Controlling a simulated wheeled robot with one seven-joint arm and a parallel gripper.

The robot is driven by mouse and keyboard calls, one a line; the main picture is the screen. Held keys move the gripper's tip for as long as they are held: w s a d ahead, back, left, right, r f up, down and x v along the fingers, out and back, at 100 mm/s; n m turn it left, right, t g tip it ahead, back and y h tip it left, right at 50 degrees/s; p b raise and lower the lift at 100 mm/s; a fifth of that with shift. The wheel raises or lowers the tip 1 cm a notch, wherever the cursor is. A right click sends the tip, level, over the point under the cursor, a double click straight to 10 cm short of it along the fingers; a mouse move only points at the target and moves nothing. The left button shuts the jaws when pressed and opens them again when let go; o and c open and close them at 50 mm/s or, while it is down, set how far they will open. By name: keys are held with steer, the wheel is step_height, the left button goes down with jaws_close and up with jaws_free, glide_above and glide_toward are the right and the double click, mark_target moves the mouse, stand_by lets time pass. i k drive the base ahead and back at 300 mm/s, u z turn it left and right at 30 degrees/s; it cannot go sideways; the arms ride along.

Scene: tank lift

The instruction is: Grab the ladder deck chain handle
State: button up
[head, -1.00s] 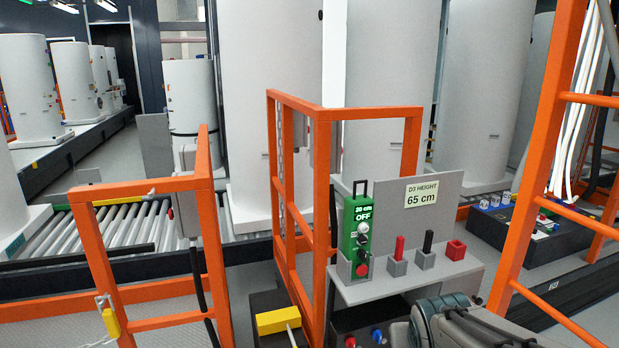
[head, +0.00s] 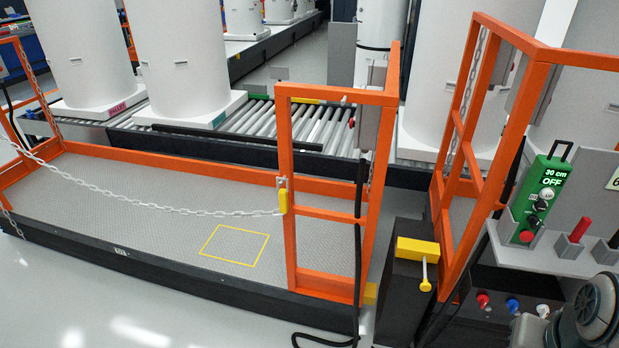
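A yellow chain handle (head: 283,197) sits at the orange post at the right end of the long deck's front side. It is on the end of a pale chain (head: 150,206) that sags across the deck's open front from the left. A small metal catch shows just above the handle. I cannot tell from this view whether this deck (head: 110,190) is the ladder deck; no ladder is clearly in view. A second chain (head: 472,80) hangs by the orange frame at the right. My gripper is not in view; only a grey part of my arm shows at the lower right.
A black box with a yellow top piece (head: 418,247) stands right of the deck. A green control box (head: 540,198) reading "30 cm OFF" is on a grey shelf at the right. A black cable (head: 330,339) lies on the floor. Floor before the deck is clear.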

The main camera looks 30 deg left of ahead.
mark_target(284, 193)
steer(key=u, duration=1.55)
steer(key=k, duration=0.6)
steer(key=u, duration=0.55)
steer(key=i, duration=1.4)
steer(key=z, duration=0.55)
steer(key=i, duration=0.55)
steer(key=z, duration=0.45)
